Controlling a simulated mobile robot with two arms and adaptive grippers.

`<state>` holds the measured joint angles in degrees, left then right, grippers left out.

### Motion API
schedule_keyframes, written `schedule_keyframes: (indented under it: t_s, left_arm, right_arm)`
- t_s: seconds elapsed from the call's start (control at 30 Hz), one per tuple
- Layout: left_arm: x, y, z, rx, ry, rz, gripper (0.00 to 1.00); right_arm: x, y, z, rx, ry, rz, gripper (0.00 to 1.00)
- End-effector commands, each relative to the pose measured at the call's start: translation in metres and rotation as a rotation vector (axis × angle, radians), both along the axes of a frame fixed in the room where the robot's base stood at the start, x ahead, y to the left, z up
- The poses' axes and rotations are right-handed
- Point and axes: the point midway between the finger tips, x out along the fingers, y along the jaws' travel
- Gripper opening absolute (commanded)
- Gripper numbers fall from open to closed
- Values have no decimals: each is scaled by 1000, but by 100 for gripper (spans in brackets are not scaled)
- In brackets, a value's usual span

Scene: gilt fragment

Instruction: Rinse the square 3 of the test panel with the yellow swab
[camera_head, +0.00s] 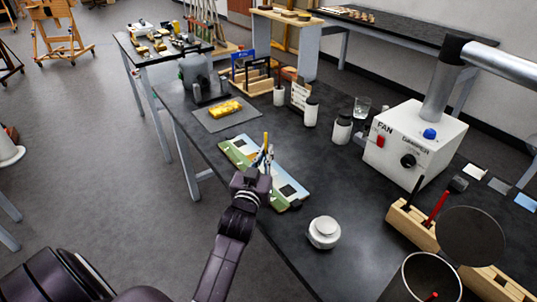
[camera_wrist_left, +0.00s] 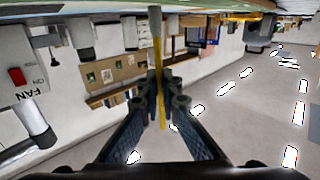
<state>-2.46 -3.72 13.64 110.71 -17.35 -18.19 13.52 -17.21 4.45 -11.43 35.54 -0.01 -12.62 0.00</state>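Contact with the panel, and which square is square 3, I cannot tell. My right gripper is not in view.
A white jar (camera_head: 323,232) stands right of the panel. A yellow piece lies on a grey mat (camera_head: 205,122) behind it. White-lidded bottles (camera_head: 311,113), a glass (camera_head: 361,107) and the fan unit (camera_head: 415,140) stand to the right. A wooden rack (camera_head: 412,222) and an open bin (camera_head: 425,282) are front right.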

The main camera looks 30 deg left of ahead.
Motion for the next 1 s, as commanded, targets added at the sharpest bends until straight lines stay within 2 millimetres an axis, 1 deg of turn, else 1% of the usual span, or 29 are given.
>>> schedule_keyframes:
  t_s: [0.1, 0.2, 0.37, 0.7, 0.83, 1.0]
  left_arm:
    - [2, 7, -1, 1, 4, 2, 0]
    - [2, 8, -1, 0, 4, 3, 0]
    - [0, 3, -1, -2, 3, 2, 0]
    - [-7, -15, 1, -2, 2, 1, 0]
    - [-7, -17, 1, 1, 1, 1, 0]
    - [-5, -11, 1, 2, 1, 1, 0]
  right_arm:
    - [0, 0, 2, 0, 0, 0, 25]
    - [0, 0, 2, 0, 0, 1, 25]
    - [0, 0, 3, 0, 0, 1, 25]
    - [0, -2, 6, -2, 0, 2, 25]
    - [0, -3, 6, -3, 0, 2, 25]
    - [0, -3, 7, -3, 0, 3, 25]
